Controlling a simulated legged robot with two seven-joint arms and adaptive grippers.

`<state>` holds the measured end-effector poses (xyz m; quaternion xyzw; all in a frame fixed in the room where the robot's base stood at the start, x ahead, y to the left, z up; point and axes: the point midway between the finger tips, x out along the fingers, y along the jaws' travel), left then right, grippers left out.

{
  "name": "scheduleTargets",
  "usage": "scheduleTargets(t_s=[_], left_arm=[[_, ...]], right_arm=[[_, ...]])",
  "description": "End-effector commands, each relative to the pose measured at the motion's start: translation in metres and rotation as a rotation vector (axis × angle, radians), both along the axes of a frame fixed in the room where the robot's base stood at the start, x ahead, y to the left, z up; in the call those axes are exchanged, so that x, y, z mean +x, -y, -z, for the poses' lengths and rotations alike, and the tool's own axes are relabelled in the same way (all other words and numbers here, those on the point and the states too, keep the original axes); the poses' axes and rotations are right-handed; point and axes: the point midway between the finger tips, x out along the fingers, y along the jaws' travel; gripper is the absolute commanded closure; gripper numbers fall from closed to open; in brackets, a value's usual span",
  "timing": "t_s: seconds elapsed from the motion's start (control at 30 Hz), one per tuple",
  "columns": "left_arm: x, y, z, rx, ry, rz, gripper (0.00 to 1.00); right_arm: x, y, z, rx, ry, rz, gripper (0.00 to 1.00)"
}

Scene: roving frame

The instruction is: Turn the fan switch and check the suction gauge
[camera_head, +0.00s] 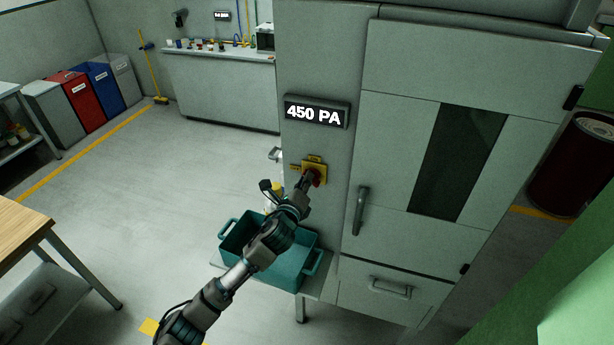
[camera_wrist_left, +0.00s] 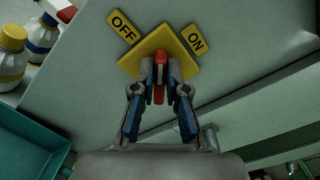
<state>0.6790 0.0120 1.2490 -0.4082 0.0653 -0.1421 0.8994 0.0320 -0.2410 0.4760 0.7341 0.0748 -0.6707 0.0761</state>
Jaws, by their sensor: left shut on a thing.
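The fan switch has a red handle (camera_wrist_left: 159,78) on a yellow plate (camera_wrist_left: 178,45), fixed to the side of a grey cabinet. In the left wrist view an OFF label (camera_wrist_left: 123,27) sits at the plate's upper left and an ON label (camera_wrist_left: 195,40) at its right. My left gripper (camera_wrist_left: 160,70) is shut on the red handle, with a finger on each side. In the head view my left gripper (camera_head: 307,180) hides part of the switch. The suction gauge (camera_head: 315,113) above it is lit and reads 450 PA. My right gripper is not in view.
A teal crate (camera_head: 290,276) stands on a low stand below the switch. Bottles (camera_wrist_left: 40,38) stand beside it. The cabinet door handle (camera_head: 360,210) is to the right of the switch. A wooden table (camera_head: 18,232) is at the left. The floor between is clear.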

Motion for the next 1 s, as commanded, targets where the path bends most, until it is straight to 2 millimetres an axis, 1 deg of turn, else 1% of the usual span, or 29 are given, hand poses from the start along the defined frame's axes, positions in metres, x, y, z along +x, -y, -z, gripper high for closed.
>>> scheduleTargets(t_s=[0.03,0.3,0.6,0.8,1.0], left_arm=[[0.001,-0.002,-0.006,-0.045,-0.007,-0.004,1.00],[0.002,-0.004,-0.002,-0.287,-0.084,-0.003,1.00],[0.003,-0.005,0.002,-0.518,-0.159,-0.003,1.00],[0.003,-0.006,0.005,-0.620,-0.193,-0.004,1.00],[0.003,-0.006,0.006,-0.679,-0.212,-0.003,1.00]], right_arm=[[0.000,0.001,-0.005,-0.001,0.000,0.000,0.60],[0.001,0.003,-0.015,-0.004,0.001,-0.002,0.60],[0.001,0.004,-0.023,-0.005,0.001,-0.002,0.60],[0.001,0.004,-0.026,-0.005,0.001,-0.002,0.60],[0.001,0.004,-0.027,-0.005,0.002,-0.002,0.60]])
